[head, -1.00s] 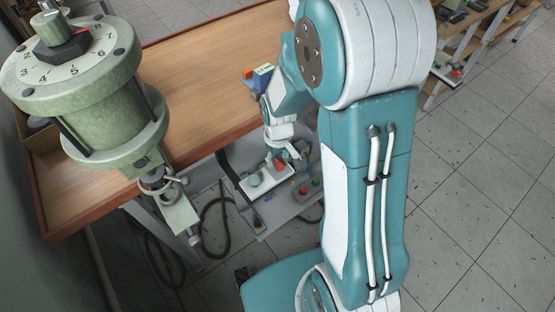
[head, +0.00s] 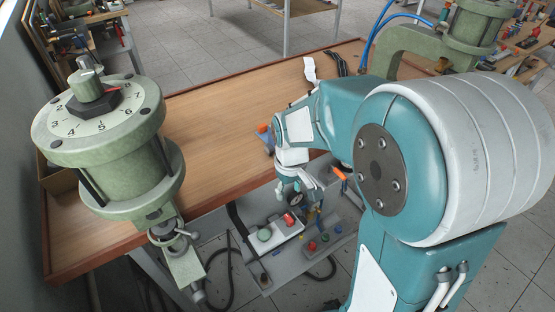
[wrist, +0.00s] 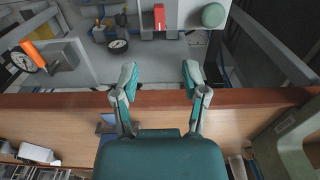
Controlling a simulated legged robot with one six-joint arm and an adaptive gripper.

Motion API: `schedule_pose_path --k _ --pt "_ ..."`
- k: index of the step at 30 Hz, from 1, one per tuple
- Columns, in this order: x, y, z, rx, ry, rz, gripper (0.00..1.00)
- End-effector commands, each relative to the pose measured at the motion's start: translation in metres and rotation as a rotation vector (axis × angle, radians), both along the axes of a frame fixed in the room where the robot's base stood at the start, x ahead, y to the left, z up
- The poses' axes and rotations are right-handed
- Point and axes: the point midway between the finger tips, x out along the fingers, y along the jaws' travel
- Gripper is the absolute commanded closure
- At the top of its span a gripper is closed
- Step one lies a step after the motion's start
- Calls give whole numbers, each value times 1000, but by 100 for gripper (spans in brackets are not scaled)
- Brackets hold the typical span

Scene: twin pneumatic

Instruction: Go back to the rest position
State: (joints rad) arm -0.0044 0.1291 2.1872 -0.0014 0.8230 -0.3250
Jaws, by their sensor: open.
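My gripper (wrist: 160,72) is open and empty in the wrist view, with its two teal fingers apart near the table's front edge. In the head view my forearm reaches down past the front edge of the wooden table (head: 220,110), and my gripper hangs above a white button box. The fingertips are hard to make out in the head view.
A green press with a numbered dial (head: 100,120) stands at the left table edge. Another green press (head: 470,40) with blue hoses stands at the back right. A round gauge (wrist: 118,46) and an orange handle (wrist: 34,54) are below the table edge.

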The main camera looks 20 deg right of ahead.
Motion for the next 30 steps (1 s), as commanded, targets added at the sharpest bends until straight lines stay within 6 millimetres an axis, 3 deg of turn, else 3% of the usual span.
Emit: schedule_pose_path --k 6,11,21,30 --pt "-2 0 5 0 -10 -5 43" --pt "-16 0 36 2 -81 -48 43" --pt "-72 -1 106 26 -275 -179 43" --pt "-126 -1 141 65 -435 -285 43"
